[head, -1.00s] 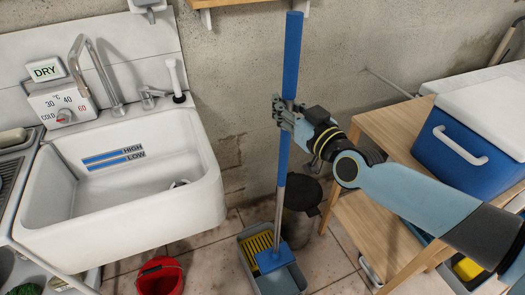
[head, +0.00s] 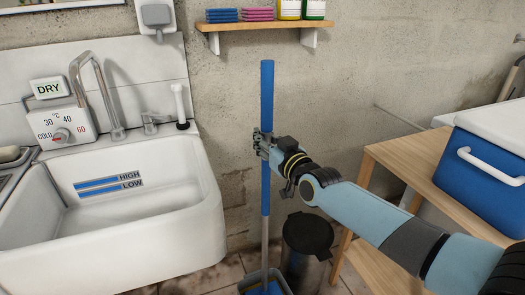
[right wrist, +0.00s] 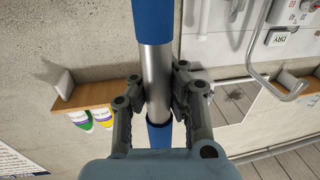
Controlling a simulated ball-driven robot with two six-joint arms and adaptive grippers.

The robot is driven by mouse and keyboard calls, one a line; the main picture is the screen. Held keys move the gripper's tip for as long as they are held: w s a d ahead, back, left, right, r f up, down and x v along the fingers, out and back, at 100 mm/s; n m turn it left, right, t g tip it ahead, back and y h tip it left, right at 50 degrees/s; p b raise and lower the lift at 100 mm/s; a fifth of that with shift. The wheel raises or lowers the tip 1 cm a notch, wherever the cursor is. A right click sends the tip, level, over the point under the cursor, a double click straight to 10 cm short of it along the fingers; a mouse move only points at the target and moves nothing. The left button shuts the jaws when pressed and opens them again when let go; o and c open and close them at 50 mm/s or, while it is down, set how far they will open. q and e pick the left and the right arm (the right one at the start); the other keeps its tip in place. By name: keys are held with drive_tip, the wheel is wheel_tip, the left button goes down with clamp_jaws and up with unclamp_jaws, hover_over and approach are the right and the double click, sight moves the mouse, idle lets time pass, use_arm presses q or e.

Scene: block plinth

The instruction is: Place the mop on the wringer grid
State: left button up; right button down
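The mop stands nearly upright, with a long handle of blue grip sections (head: 267,90) and bare metal. My right gripper (head: 264,143) is shut on the handle. In the right wrist view its fingers (right wrist: 158,98) press both sides of the silver metal part (right wrist: 155,70) between two blue sections. The blue mop head (head: 266,289) shows only in part at the bottom edge, inside the grey-blue bucket (head: 246,281). The yellow wringer grid is outside the head view now. My left gripper is not in view.
A white sink (head: 140,245) stands to the left. A dark lidded bin (head: 308,234) is right behind the bucket. A wooden table (head: 415,160) with a blue cooler (head: 480,165) is on the right. A wall shelf (head: 265,24) hangs above the handle.

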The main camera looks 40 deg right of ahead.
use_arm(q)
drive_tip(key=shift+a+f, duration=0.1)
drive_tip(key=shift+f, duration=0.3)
use_arm(e)
drive_tip(key=shift+f, duration=0.45)
drive_tip(key=shift+f, duration=0.15)
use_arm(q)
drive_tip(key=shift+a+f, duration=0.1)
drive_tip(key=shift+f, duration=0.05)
use_arm(e)
drive_tip(key=c, duration=1.5)
unclamp_jaws()
